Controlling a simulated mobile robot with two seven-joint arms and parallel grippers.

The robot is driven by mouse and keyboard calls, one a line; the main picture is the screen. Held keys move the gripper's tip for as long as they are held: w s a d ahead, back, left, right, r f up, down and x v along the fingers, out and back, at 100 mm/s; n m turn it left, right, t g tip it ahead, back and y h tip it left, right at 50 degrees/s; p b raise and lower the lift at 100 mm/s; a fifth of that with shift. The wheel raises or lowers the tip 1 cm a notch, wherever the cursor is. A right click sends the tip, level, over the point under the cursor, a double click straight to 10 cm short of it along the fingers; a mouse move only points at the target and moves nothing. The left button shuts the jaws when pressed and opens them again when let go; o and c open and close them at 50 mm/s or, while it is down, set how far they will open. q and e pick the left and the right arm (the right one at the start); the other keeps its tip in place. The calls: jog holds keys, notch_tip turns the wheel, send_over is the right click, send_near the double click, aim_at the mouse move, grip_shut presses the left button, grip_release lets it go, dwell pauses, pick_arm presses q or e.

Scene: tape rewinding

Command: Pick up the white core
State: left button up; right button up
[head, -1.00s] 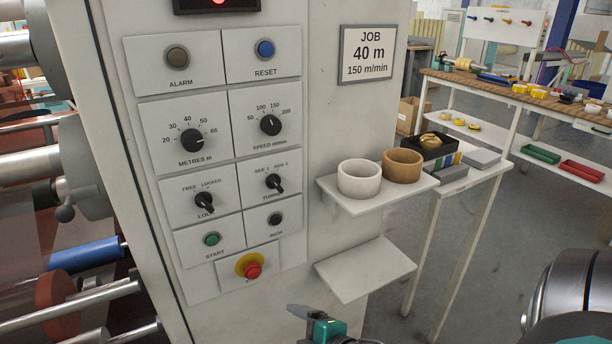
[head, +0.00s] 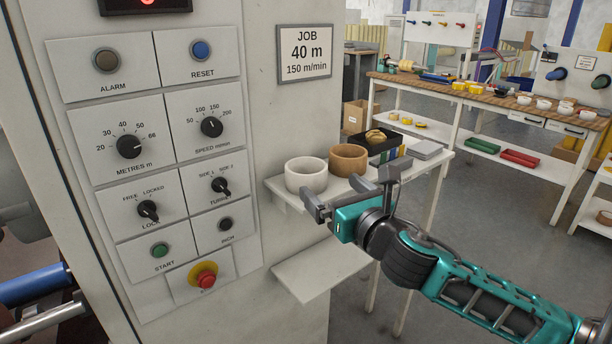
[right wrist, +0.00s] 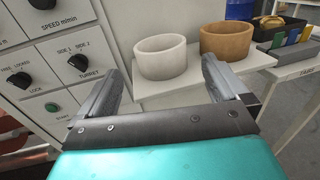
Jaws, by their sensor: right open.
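The white core (head: 306,175) is a short, open ring standing upright on the upper shelf of the machine's side. A brown core (head: 349,160) stands just to its right. My right gripper (head: 336,190) is open and empty, in front of the shelf and slightly below the white core's rim. In the right wrist view, the white core (right wrist: 161,57) shows beyond and between the two open fingers (right wrist: 160,85), apart from them. The brown core (right wrist: 228,41) is beyond the right finger. My left gripper is not in view.
The control panel (head: 147,160) with knobs and buttons is left of the shelf. A lower shelf (head: 318,270) is empty. Behind the cores, a side table holds a black tray (head: 372,146). A long workbench (head: 470,92) stands farther back.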

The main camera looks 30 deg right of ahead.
aim_at(316, 175)
jog(key=shift+w+d+f, duration=0.1)
jog(key=shift+w+d, duration=0.05)
jog(key=shift+w, duration=1.45)
jog(key=shift+w+d, duration=0.2)
jog(key=shift+w, duration=1.45)
jog(key=shift+w+d+f, duration=0.1)
jog(key=shift+w+d, duration=0.05)
jog(key=shift+w, duration=1.45)
jog(key=shift+c, duration=0.2)
jog(key=c, duration=0.6)
jog(key=shift+r, duration=0.1)
jog(key=shift+c, duration=0.3)
jog(key=shift+r, duration=0.1)
